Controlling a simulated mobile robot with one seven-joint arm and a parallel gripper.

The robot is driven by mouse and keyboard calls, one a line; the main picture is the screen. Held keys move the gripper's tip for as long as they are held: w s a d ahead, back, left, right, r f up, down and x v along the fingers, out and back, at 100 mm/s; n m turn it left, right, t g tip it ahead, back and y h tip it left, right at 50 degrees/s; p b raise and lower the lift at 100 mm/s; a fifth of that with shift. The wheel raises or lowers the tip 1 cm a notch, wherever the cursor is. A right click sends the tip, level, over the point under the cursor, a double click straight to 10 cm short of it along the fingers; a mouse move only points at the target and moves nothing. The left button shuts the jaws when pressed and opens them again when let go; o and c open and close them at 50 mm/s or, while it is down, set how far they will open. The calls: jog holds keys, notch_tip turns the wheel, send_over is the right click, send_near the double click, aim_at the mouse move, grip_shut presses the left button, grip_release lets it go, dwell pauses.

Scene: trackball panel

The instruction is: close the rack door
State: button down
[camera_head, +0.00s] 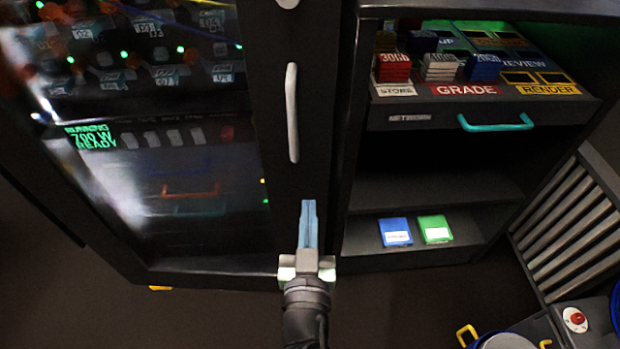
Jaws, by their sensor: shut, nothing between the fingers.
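The rack door (262,160) is a dark-framed glass door at the left, with lit equipment showing through its pane. Its pale vertical handle (292,112) is on the right-hand frame strip. The door looks in line with the rack front, but I cannot tell whether a small gap is left. My gripper (308,207) is shut and empty, its blue fingers together and pointing up the picture. It is in front of the door's lower right part, below the handle. I cannot tell whether the fingertips touch the door.
To the right is an open cabinet with a drawer (480,115) with a teal handle, holding coloured card stacks. A blue box (395,232) and a green box (435,229) lie on its lower shelf. A red-button panel (575,320) and slatted unit (570,225) stand at the right.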

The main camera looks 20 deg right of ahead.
aim_at(310, 172)
jog(key=x, duration=0.6)
jog(key=shift+w+d+p, duration=0.15)
jog(key=shift+w+p, duration=0.1)
jog(key=shift+p, duration=0.1)
